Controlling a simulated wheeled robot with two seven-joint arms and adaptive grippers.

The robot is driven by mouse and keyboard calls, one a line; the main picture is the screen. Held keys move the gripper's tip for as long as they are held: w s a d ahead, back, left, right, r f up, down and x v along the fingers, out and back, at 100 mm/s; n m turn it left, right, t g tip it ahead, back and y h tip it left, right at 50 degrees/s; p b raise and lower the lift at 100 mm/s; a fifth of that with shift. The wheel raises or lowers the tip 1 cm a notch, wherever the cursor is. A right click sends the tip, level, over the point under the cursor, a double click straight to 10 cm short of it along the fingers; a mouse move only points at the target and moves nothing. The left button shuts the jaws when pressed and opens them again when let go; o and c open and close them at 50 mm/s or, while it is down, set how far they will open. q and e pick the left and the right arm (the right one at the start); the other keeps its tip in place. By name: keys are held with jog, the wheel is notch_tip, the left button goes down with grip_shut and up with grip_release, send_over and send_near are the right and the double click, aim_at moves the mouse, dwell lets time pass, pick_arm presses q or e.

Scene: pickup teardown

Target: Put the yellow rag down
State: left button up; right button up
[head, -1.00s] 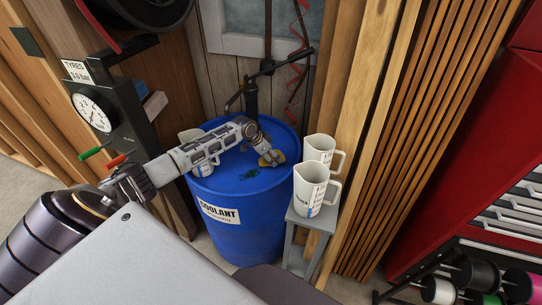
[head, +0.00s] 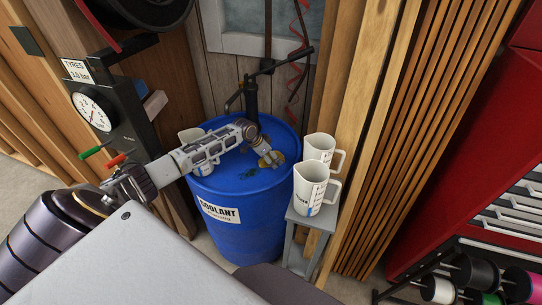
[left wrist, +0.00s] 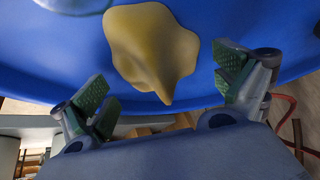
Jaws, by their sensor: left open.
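The yellow rag (left wrist: 152,50) lies crumpled on the blue coolant drum's top (left wrist: 75,70) in the left wrist view. In the head view a small part of the rag (head: 277,157) shows by the fingers on the right side of the drum lid. My left gripper (head: 268,160) is over the drum top. In the left wrist view its fingers (left wrist: 165,98) are spread wide, one on each side of the rag's pointed end, with clear gaps between. My right gripper is not in view.
A black hand pump (head: 251,95) stands on the drum's back. A white jug (head: 190,136) is behind my arm. Two white measuring jugs (head: 312,186) stand on a grey stand (head: 302,226) right of the drum. A tyre gauge post (head: 120,115) is at left.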

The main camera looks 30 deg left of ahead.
pick_arm(q)
jog(key=v, duration=1.2)
jog(key=shift+b, duration=0.35)
jog(key=shift+r, duration=0.1)
jog(key=shift+s, duration=0.15)
dwell(0.8)
